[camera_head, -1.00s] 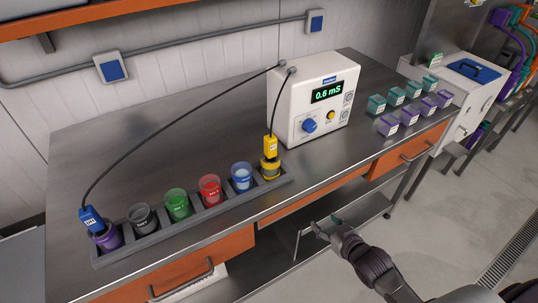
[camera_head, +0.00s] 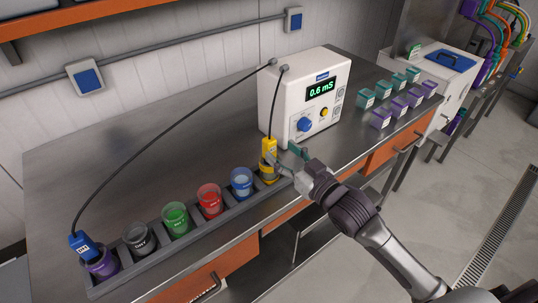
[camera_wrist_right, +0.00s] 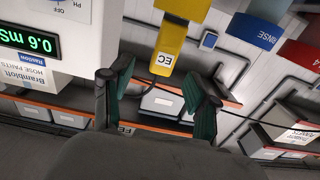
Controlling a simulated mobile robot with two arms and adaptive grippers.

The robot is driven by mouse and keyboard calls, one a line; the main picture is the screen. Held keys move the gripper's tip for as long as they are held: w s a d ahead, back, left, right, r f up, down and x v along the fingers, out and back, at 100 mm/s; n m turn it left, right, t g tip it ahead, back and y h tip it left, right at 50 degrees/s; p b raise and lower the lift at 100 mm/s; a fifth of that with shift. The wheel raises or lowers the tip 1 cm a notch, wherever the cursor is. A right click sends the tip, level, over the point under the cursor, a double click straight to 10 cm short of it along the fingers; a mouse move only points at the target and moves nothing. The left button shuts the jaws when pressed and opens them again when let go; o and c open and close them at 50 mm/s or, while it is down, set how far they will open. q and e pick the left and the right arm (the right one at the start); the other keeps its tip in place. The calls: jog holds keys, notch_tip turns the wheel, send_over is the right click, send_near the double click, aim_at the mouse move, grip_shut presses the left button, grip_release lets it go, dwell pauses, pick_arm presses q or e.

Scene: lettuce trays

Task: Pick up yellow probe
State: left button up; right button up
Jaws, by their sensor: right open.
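The yellow probe (camera_head: 269,147) stands upright in a yellow cup (camera_head: 267,174) at the right end of the rack, with a black cable running up to the meter. My right gripper (camera_head: 284,156) is open and empty, just right of the probe, with its fingers pointing toward it. In the right wrist view, the yellow probe (camera_wrist_right: 178,25), labelled EC, hangs into the top of the picture, ahead of the gap between the teal-padded fingers (camera_wrist_right: 161,98). I cannot tell whether a finger touches it. My left gripper is not in view.
The white meter (camera_head: 284,101) reading 0.6 mS stands close behind the gripper. The rack (camera_head: 150,265) holds several coloured cups and a blue probe (camera_head: 83,245). Teal and purple boxes (camera_head: 381,118) sit to the right. The bench behind the rack is clear.

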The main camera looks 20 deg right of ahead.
aim_at(273, 147)
jog(key=shift+f+p+x, duration=0.2)
jog(key=shift+p+x, duration=0.35)
jog(key=shift+x, duration=2.2)
jog(key=shift+s+a, duration=0.1)
grip_shut()
